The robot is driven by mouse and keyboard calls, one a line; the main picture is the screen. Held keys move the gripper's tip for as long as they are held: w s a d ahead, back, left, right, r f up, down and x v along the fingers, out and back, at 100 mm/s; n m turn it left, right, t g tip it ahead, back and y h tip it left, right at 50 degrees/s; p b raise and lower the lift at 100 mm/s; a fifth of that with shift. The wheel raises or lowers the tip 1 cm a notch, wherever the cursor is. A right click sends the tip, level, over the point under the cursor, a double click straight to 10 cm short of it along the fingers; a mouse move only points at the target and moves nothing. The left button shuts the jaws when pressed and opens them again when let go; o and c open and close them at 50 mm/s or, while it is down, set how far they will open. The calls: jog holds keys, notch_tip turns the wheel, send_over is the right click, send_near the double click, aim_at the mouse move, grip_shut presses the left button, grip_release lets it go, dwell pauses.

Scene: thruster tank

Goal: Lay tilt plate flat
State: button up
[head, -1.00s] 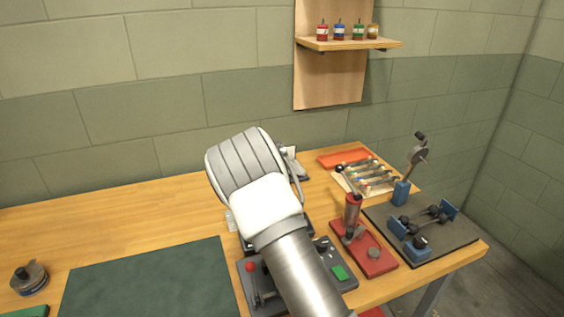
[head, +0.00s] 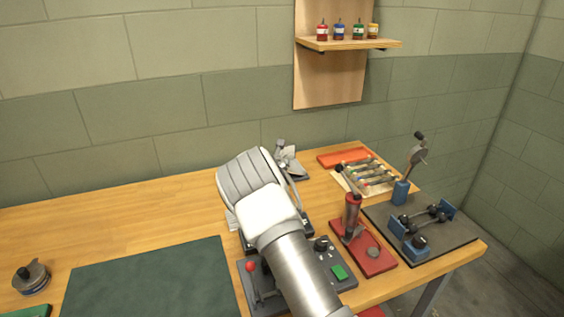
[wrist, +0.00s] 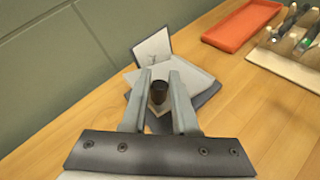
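In the wrist view, a small stand has a dark base (wrist: 205,97), a pale, slanted plate (wrist: 192,80) and a pale panel with a dark mark (wrist: 153,48) standing up behind it. I cannot tell for sure which piece is the tilt plate. The stand also shows in the head view (head: 288,160), partly behind my arm. My gripper (wrist: 160,75) has its fingers apart, pointing at the stand. A dark brown knob (wrist: 158,93) shows between the fingers, with no clear contact. In the head view my wrist hides the fingers.
An orange tray (head: 344,158) and a rack of tools (head: 366,178) lie right of the stand. A red lever press (head: 362,250) and a dark fixture board (head: 450,240) stand nearer. A grey control box (head: 335,262) is under my arm. The wall is close behind.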

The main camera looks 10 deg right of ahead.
grip_shut()
jog(key=shift+f, duration=0.1)
dwell(1.0)
